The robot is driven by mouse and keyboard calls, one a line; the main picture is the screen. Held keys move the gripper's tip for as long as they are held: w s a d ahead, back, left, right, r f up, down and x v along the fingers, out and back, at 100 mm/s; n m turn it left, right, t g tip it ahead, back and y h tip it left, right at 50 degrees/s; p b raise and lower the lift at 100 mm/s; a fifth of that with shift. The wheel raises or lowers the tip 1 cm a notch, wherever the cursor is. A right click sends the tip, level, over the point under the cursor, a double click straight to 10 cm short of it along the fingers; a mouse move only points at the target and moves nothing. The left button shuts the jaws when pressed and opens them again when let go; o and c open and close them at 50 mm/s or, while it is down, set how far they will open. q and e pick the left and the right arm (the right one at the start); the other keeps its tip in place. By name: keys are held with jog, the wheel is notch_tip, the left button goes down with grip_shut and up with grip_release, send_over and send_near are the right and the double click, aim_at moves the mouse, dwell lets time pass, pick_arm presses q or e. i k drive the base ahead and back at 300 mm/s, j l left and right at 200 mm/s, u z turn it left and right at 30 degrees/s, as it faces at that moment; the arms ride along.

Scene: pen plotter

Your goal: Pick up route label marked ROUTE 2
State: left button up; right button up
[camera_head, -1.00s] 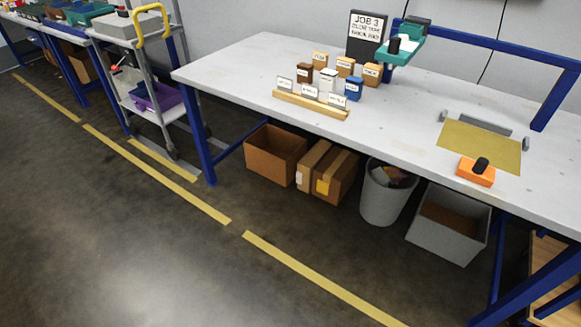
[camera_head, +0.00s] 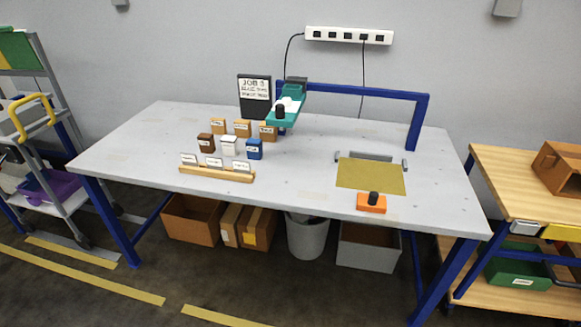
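Several small white labels stand in a wooden rack (camera_head: 217,174) on the white worktable. They are a left label (camera_head: 189,159), a middle label (camera_head: 214,162) and a right label (camera_head: 241,166). Their print is too small to read, so I cannot tell which is marked ROUTE 2. Behind them stand a brown block (camera_head: 205,143), a white block (camera_head: 229,146) and a blue block (camera_head: 254,149). A black sign (camera_head: 254,96) reading JOB 3 stands at the back. Neither of my grippers is in view.
A blue frame carries a teal plotter head (camera_head: 285,108) above the table (camera_head: 300,173). A yellow sheet (camera_head: 371,176) and an orange block with a black knob (camera_head: 371,203) lie at right. A wooden bench (camera_head: 500,180) stands right; a cart (camera_head: 45,150) stands left.

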aim_at(241, 166)
jog(key=i+j+z, duration=0.2)
jog(key=j+z, duration=0.15)
jog(key=i+j+z, duration=0.15)
jog(key=j+z, duration=0.2)
jog(key=j, duration=0.15)
jog(key=i+j+z, duration=0.15)
jog(key=j+z, duration=0.6)
jog(key=j, duration=0.2)
